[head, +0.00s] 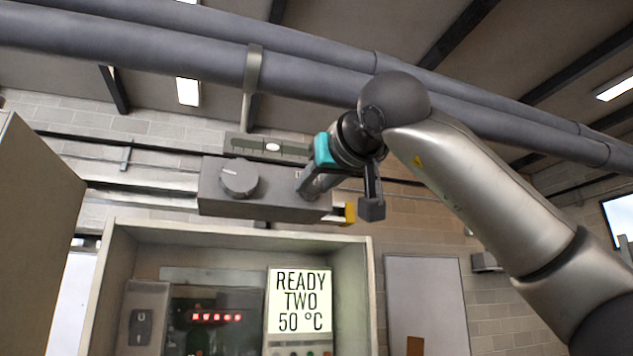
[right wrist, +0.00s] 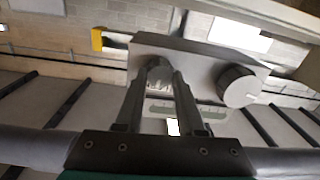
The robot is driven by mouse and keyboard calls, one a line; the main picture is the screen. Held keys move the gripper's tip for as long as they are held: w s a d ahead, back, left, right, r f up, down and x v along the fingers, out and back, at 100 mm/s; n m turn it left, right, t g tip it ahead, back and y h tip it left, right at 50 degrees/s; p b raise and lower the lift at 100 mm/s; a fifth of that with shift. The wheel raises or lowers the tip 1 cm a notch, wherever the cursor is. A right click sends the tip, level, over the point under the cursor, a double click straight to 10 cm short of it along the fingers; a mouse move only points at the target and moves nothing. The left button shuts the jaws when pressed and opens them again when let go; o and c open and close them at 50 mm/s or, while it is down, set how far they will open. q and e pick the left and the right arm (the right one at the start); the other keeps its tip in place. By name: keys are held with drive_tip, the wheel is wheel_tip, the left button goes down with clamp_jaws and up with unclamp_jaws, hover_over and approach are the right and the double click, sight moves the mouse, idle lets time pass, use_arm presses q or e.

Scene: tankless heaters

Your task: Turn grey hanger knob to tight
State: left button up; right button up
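A grey box (head: 265,199) hangs under the big pipes, with a round grey knob (head: 240,177) with a pale mark on its left part. My right gripper (head: 308,188) is at the right part of the box. In the right wrist view, its two fingers (right wrist: 163,78) stand on either side of a second grey knob (right wrist: 159,68), with no clear gap at the tips; the fingers cover part of this knob. The first knob (right wrist: 238,85) stands free to the right there. My left gripper is not in view.
A yellow part (head: 349,213) sticks out at the box's right end. Below is an open cabinet (head: 367,290) with a display sign (head: 299,301) reading READY TWO 50 °C. Large grey pipes (head: 200,55) cross above. A tall panel (head: 35,210) stands at left.

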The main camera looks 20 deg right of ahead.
clamp_jaws()
drive_tip(key=shift+m, duration=0.3)
drive_tip(key=m, duration=0.7)
drive_tip(key=shift+d+f+m, duration=0.1)
drive_tip(key=shift+m, duration=0.2)
drive_tip(key=m+b, duration=0.1)
drive_tip(key=m, duration=0.5)
drive_tip(key=m+b, duration=0.1)
drive_tip(key=m, duration=0.5)
drive_tip(key=shift+f+h, duration=0.1)
drive_tip(key=shift+h, duration=0.2)
drive_tip(key=shift+m, duration=0.5)
